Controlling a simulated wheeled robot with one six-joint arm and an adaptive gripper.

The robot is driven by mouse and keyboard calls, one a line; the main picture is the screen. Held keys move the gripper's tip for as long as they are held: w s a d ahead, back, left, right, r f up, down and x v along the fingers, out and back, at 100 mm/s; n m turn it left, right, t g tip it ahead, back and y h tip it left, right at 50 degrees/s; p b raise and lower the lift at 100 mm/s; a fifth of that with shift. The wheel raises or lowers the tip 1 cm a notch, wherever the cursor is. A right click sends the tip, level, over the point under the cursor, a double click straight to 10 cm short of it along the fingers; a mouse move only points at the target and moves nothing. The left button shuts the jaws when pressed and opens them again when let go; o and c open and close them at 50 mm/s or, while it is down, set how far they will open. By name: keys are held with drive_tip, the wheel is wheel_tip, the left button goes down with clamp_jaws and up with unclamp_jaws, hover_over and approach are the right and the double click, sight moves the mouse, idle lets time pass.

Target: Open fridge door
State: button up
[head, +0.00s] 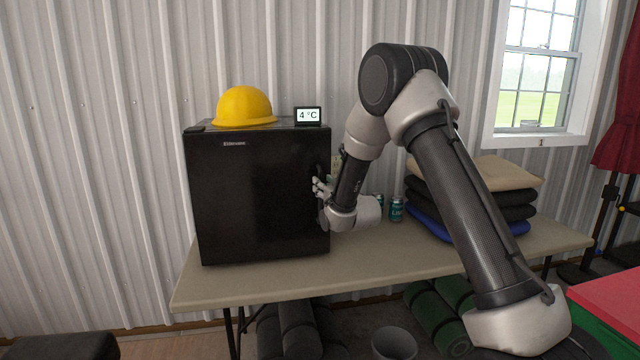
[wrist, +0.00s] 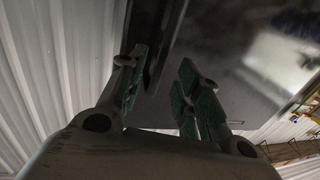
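The small black fridge (head: 258,200) stands on the table, and its front door looks shut in the head view. My gripper (head: 320,187) is at the right edge of the door, about the upper-middle height. In the wrist view my gripper (wrist: 160,85) has its two green-padded fingers spread apart. A dark upright edge or handle (wrist: 157,45) of the fridge reaches down toward the gap between them. I cannot tell whether either finger touches it. The fridge's dark glossy face (wrist: 222,55) fills the upper middle of the wrist view.
A yellow hard hat (head: 244,106) and a small 4 °C display (head: 308,116) sit on the fridge. Green cans (head: 397,209) and folded cloths (head: 500,205) stand to the right on the table (head: 400,262). A bucket (head: 394,343) is below. The table front is clear.

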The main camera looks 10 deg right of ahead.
drive_tip(key=w, duration=0.3)
drive_tip(key=shift+w+a, duration=0.3)
drive_tip(key=shift+a, duration=0.05)
drive_tip(key=shift+c, duration=0.4)
clamp_jaws()
